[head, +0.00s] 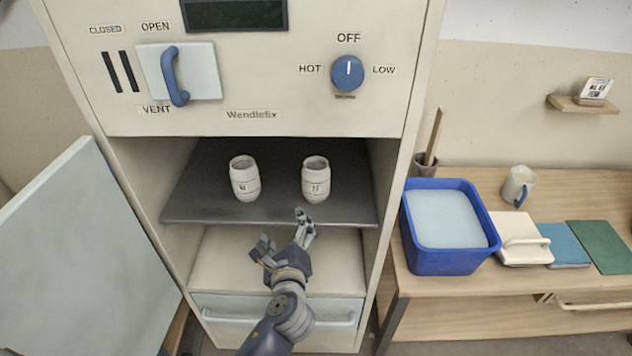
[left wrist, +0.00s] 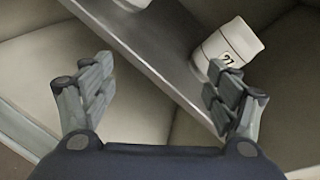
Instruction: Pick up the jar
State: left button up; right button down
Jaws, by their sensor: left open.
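Two white jars with dark markings stand upright on the dark shelf (head: 270,212) inside the open kiln-like cabinet. In the head view the left jar (head: 245,178) and the right jar (head: 315,180) are a short gap apart. My left gripper (head: 284,234) is open and empty, in front of and below the shelf's front edge, nearer the right jar. In the left wrist view one jar (left wrist: 232,45) with a number on it shows beyond the right finger, which overlaps its lower part. A second white thing is cut off at the top edge. My left gripper (left wrist: 160,92) touches neither.
The cabinet door (head: 85,255) stands open at the left. The cabinet's side walls bound the shelf, and a drawer (head: 275,312) lies below it. At the right, a table holds a blue bucket (head: 450,262), a mug (head: 519,186) and several flat items.

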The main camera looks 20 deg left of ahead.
aim_at(316, 184)
pick_arm(q)
jog(key=w+d+r+m+t+h, duration=0.1)
jog(key=w+d+r+m+t, duration=0.4)
jog(key=m, duration=0.4)
jog(key=shift+g, duration=0.7)
jog(key=x, duration=0.7)
jog(key=f+x, duration=0.1)
jog(key=x, duration=0.3)
jog(key=shift+d, duration=0.3)
jog(key=c, duration=1.4)
